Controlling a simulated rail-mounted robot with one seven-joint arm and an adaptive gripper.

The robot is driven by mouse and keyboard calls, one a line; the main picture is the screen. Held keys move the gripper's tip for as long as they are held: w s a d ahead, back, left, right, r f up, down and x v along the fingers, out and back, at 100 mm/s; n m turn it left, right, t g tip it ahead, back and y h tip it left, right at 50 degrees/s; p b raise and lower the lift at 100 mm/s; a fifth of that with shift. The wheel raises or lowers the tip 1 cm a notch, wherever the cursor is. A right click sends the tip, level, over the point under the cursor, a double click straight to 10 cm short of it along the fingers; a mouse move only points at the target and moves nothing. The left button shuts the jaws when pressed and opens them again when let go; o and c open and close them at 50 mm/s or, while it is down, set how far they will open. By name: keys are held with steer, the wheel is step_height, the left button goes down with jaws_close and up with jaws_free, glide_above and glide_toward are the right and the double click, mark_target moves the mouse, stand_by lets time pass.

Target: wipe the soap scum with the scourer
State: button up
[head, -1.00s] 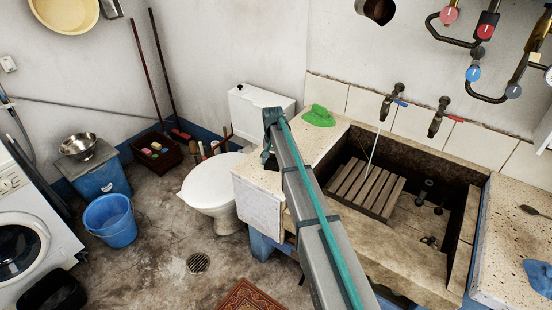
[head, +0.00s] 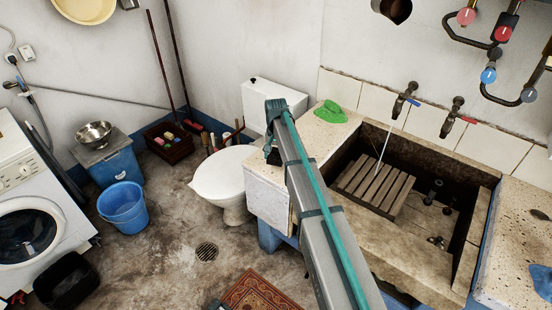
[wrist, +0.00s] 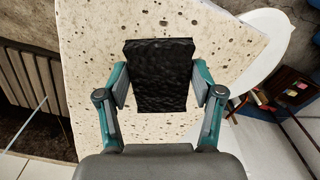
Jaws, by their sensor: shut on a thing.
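My gripper (wrist: 160,92) is shut on the scourer (wrist: 160,65), a black, rough-textured rectangular pad held between its two fingers. The scourer is over the pale speckled counter (wrist: 95,35) in the wrist view; I cannot tell whether it touches the surface. In the head view my gripper (head: 271,150) is at the left end of that counter (head: 310,140), beside the toilet, and my arm hides part of the counter. I cannot pick out any soap scum; the dark specks look like part of the stone.
A green object (head: 331,112) lies on the counter near the wall. The stone trough (head: 400,245) with a wooden rack (head: 372,185) and a thin stream from the tap (head: 403,98) is to the right. The white toilet (head: 222,172) stands close on the left.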

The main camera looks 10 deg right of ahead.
mark_target(276, 157)
steer(key=shift+r+p, duration=0.85)
steer(key=shift+r, duration=1.15)
